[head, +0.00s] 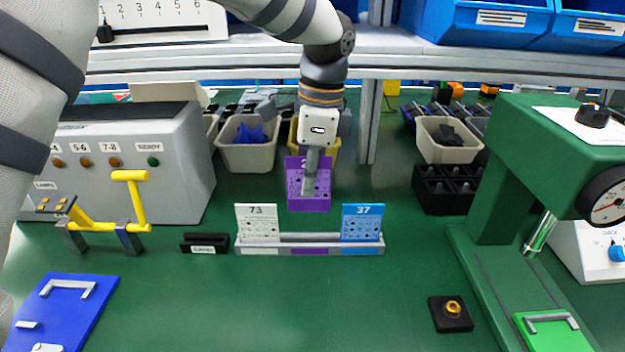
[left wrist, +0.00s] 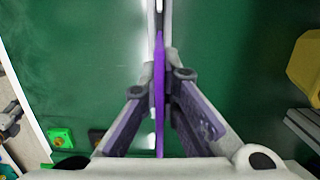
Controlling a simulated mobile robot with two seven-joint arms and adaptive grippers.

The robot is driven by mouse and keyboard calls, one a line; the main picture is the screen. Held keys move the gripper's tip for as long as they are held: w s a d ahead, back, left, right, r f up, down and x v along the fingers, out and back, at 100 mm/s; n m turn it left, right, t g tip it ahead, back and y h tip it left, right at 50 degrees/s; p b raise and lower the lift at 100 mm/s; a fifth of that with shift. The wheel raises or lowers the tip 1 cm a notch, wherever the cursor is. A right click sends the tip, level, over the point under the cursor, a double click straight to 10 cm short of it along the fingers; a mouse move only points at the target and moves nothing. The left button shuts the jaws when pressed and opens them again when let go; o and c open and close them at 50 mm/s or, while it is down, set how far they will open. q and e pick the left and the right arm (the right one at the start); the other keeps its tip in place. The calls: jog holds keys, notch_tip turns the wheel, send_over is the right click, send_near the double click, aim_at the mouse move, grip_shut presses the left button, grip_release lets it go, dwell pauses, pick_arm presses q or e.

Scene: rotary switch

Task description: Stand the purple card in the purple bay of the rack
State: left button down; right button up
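The purple card (head: 295,200) is held upright by my left gripper (head: 310,188), with its face towards the head camera. In the left wrist view the purple card (left wrist: 159,100) shows edge-on between the two fingers of my left gripper (left wrist: 159,60). The rack (head: 262,251) stands on the green bench, with a white card (head: 257,222) in its left bay and a blue card (head: 362,222) in its right bay. The purple bay (head: 309,251) in the middle is empty. In the head view the card's lower edge shows above the rack, apart from it. My right gripper is not in view.
A black block (head: 205,243) sits just left of the rack. A yellow-handled clamp (head: 130,215) and grey box (head: 170,150) stand further left. A green press (head: 500,180) stands to the right. Beige bins (head: 248,155) are behind. The bench before the rack is clear.

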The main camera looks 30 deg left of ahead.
aim_at(309, 207)
pick_arm(q)
jog(key=shift+f, duration=2.9)
jog(key=shift+f, duration=1.85)
jog(key=c, duration=1.7)
grip_release()
jog(key=r, duration=0.4)
jog(key=d+r, duration=0.1)
jog(key=r, duration=0.6)
jog(key=shift+w+d+r, duration=0.2)
jog(key=shift+w+r, duration=0.15)
jog(key=shift+r, duration=0.05)
